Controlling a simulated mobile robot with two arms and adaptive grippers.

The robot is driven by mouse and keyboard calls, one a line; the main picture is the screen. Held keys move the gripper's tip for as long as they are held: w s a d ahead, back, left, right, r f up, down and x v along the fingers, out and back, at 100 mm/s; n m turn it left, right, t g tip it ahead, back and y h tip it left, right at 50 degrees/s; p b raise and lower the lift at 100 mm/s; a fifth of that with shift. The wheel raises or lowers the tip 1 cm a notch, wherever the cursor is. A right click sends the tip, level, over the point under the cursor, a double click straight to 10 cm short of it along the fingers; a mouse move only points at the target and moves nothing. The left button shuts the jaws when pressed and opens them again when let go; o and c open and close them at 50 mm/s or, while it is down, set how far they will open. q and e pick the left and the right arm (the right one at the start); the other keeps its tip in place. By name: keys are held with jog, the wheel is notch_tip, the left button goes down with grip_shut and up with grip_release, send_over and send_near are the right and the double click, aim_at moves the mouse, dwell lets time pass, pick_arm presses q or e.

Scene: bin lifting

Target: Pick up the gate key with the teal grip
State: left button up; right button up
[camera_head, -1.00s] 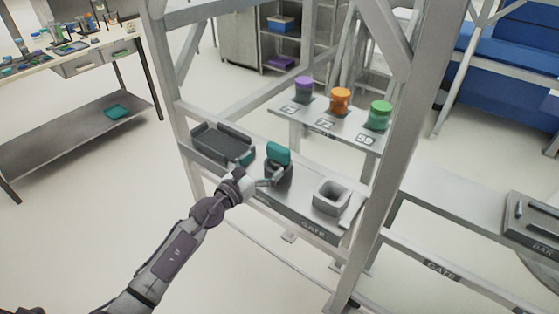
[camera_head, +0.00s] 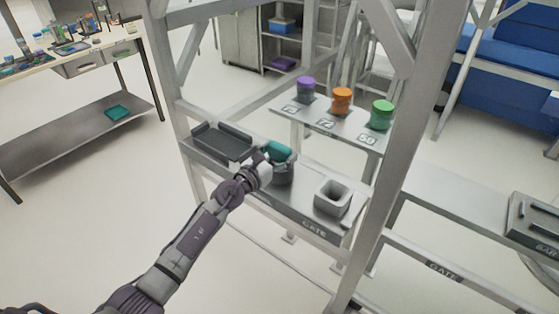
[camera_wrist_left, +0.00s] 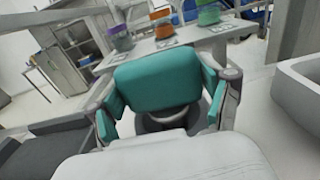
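The gate key with the teal grip (camera_head: 279,150) stands upright in a dark round holder (camera_head: 283,174) on the grey GATE shelf (camera_head: 297,212). In the left wrist view its wide teal grip (camera_wrist_left: 158,80) fills the middle. My left gripper (camera_head: 268,160) is at the key, and its hand partly hides the grip in the head view. In the left wrist view my left gripper's fingers (camera_wrist_left: 162,105), with teal pads, stand spread on both sides of the grip. They are very close to its edges; firm contact cannot be made out. My right gripper is not in view.
A dark tray (camera_head: 222,143) lies left of the key and a square grey cup (camera_head: 332,197) stands to its right. Purple, orange (camera_head: 342,100) and green jars stand on a numbered shelf behind. A frame post (camera_head: 385,180) rises at the right.

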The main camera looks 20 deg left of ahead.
aim_at(280, 145)
pick_arm(q)
jog(key=c, duration=0.6)
jog(key=shift+r+p, duration=0.35)
jog(key=shift+r, duration=0.1)
jog(key=shift+c, duration=0.2)
notch_tip(280, 145, up, 4)
jog(key=p, duration=0.3)
jog(key=d+r+p, duration=0.5)
jog(key=d+r, duration=0.1)
jog(key=d, duration=0.5)
jog(key=shift+s+d, duration=0.25)
jog(key=shift+d, duration=0.1)
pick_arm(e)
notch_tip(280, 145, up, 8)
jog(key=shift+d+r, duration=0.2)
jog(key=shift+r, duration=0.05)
pick_arm(q)
jog(key=shift+r, duration=0.2)
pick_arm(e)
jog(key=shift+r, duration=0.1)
pick_arm(q)
notch_tip(280, 145, up, 6)
jog(key=p, duration=0.7)
jog(key=shift+f, duration=0.1)
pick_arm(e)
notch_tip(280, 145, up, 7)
